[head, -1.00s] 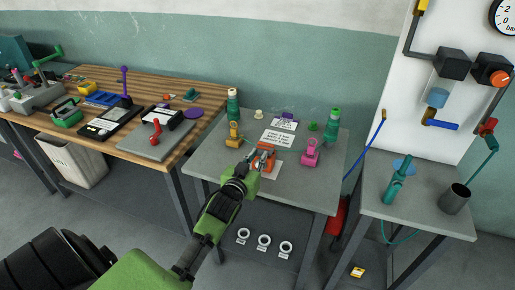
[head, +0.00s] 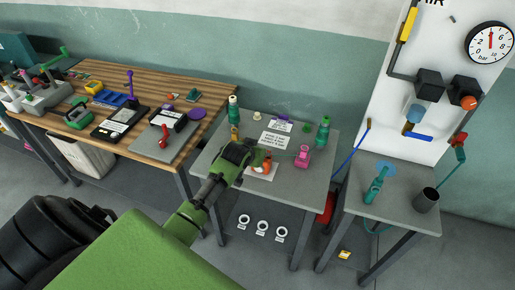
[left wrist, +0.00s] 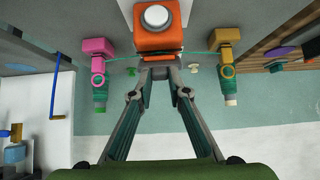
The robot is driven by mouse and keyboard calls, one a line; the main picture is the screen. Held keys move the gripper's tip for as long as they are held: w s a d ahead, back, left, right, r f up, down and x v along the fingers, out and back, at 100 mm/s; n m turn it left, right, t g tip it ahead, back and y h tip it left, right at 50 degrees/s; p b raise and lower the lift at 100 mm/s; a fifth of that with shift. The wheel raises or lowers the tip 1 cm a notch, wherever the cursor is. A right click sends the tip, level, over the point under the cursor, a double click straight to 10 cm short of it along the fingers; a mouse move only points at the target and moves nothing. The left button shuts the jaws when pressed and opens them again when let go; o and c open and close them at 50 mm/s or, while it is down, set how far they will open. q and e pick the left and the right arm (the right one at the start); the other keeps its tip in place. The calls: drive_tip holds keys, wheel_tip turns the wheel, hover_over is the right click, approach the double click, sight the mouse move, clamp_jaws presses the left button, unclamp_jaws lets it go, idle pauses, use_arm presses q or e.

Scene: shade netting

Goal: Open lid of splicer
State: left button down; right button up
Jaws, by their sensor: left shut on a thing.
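The orange splicer (head: 267,168) sits on a white sheet on the middle grey table, partly hidden by my arm in the head view. In the left wrist view the orange block (left wrist: 158,41) with a round white-and-grey cap (left wrist: 156,17) is at the top centre. My left gripper (left wrist: 160,72) has its fingertips close together at the block's near edge, shut on the orange part. It also shows in the head view (head: 255,161), coming in from the left above the splicer. Whether the lid is raised cannot be told. My right gripper is not in view.
A pink clamp (head: 302,156) and a yellow clamp (left wrist: 223,47) flank the splicer, with a thin green thread across. Green spools (head: 323,132) stand behind. A wooden bench (head: 205,90) is at left, a grey stand (head: 398,205) at right.

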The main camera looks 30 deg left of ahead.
use_arm(q)
drive_tip(key=shift+w+a+r+g+p, duration=0.2)
drive_tip(key=shift+w+r+g+p, duration=0.15)
drive_tip(key=shift+w+r+g, duration=0.45)
drive_tip(key=shift+w+a+f+g+h, duration=0.1)
drive_tip(key=shift+w+g+h, duration=0.25)
drive_tip(key=shift+g, duration=0.55)
drive_tip(key=shift+w+g+h+b, duration=0.25)
drive_tip(key=shift+w+g+b, duration=0.1)
drive_tip(key=shift+g+b, duration=0.45)
drive_tip(key=shift+w+a+r+g+h+b, duration=0.15)
drive_tip(key=shift+w+g+b, duration=0.15)
drive_tip(key=shift+g+b, duration=0.25)
drive_tip(key=shift+w+a+r+g+h+b, duration=0.15)
drive_tip(key=shift+w+g+b, duration=0.1)
drive_tip(key=shift+g+b, duration=0.25)
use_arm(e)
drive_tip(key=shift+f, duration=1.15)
use_arm(q)
drive_tip(key=shift+d+f, duration=0.1)
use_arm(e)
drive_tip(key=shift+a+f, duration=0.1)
use_arm(q)
drive_tip(key=c, duration=1.9)
unclamp_jaws()
drive_tip(key=shift+w, duration=0.1)
